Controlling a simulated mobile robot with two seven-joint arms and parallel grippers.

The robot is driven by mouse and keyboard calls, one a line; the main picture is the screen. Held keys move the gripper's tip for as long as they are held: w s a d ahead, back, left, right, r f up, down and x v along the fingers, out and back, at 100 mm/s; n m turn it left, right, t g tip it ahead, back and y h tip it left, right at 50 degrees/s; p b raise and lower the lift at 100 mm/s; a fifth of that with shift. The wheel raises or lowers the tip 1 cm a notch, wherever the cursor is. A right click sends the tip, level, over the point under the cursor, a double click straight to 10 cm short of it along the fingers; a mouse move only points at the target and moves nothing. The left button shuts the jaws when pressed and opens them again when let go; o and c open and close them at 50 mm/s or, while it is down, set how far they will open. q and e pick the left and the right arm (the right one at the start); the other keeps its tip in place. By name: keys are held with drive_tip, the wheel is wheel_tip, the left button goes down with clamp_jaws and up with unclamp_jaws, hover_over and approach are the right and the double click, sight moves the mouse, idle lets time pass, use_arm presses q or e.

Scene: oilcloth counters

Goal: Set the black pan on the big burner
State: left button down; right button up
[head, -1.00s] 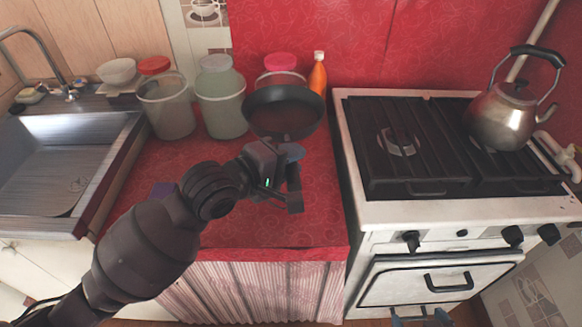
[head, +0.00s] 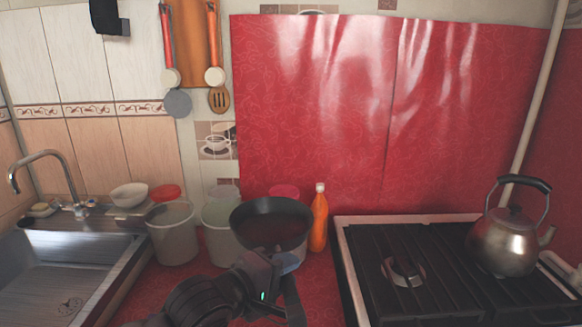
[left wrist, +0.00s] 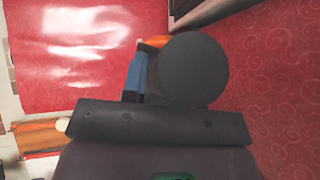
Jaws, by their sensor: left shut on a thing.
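The black pan (head: 270,228) is held upright, open side up, in front of the clear containers and left of the stove. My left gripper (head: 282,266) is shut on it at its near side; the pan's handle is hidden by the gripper. In the left wrist view a dark round part of the pan (left wrist: 194,70) shows beyond the gripper, beside a blue finger. The stove's left burner (head: 403,271) is bare under its black grate. The metal kettle (head: 508,236) stands on the right side of the stove. My right gripper is not in view.
An orange bottle (head: 319,222) stands just right of the pan. Clear containers (head: 172,240) line the back of the red counter. The stove's white rim (head: 345,262) borders the counter. The sink (head: 60,275) is at the left.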

use_arm(q)
drive_tip(key=a+n+t+y, duration=0.4)
drive_tip(key=a+n+y, duration=0.2)
drive_tip(key=a, duration=0.6)
drive_tip(key=s+a+f+n+y, duration=0.2)
drive_tip(key=s+a+f+y, duration=0.2)
drive_tip(key=s+a+f, duration=0.2)
drive_tip(key=shift+a+f+n+y, duration=0.35)
drive_tip(key=shift+a+f, duration=0.6)
drive_tip(key=shift+f, duration=0.8)
